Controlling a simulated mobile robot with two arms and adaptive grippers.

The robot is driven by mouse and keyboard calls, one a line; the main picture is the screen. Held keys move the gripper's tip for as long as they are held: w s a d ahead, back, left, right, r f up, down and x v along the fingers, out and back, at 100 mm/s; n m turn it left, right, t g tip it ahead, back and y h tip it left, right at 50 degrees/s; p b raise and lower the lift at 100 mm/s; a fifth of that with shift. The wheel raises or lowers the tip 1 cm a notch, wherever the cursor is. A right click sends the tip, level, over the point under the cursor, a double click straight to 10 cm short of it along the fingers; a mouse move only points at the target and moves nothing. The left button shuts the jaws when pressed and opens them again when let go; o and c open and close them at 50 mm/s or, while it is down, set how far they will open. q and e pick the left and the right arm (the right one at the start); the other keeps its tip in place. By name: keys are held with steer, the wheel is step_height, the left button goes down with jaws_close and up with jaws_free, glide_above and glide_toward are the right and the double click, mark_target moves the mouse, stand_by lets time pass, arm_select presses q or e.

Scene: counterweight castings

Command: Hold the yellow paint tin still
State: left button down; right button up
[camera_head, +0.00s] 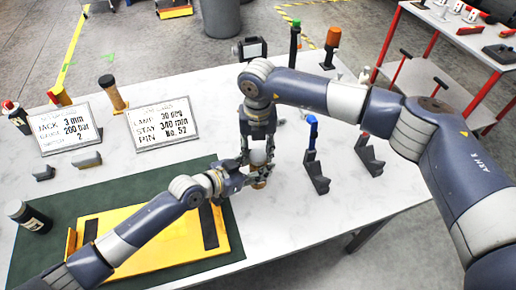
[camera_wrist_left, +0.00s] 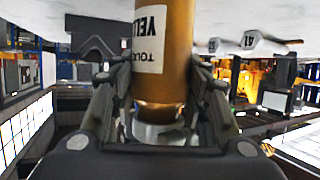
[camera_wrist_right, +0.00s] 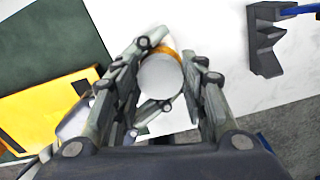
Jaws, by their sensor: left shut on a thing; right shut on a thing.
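The yellow paint tin (camera_head: 261,184) stands upright on the white table (camera_head: 290,236), just right of the green mat. It has a pale round top (camera_wrist_right: 161,80). In the left wrist view its brownish-yellow body (camera_wrist_left: 180,45) carries a white label reading partly "TOUCH" and "YELL". My left gripper (camera_head: 252,179) is shut on the tin from the left side. My right gripper (camera_wrist_right: 170,62) comes from above and is shut on the tin near its top. The fingers of both grippers hide part of the tin in the head view.
A yellow plate (camera_head: 150,262) with dark strips lies on the green mat (camera_head: 60,206), under my left arm. Two signs (camera_head: 165,125) stand behind. Dark brackets (camera_head: 316,178) and a blue-topped item (camera_head: 312,133) stand to the right.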

steer(key=shift+s+d+f, duration=0.1)
steer(key=shift+f, duration=0.25)
steer(key=shift+d+f, duration=0.15)
steer(key=shift+f, duration=0.25)
steer(key=shift+c, duration=0.2)
steer(key=shift+f, duration=0.1)
steer(key=shift+r+h, duration=0.4)
steer(key=shift+c, duration=0.2)
steer(key=shift+s+a, duration=0.1)
steer(key=shift+a, duration=0.1)
steer(key=shift+s+r, duration=0.1)
steer(key=shift+c, duration=0.2)
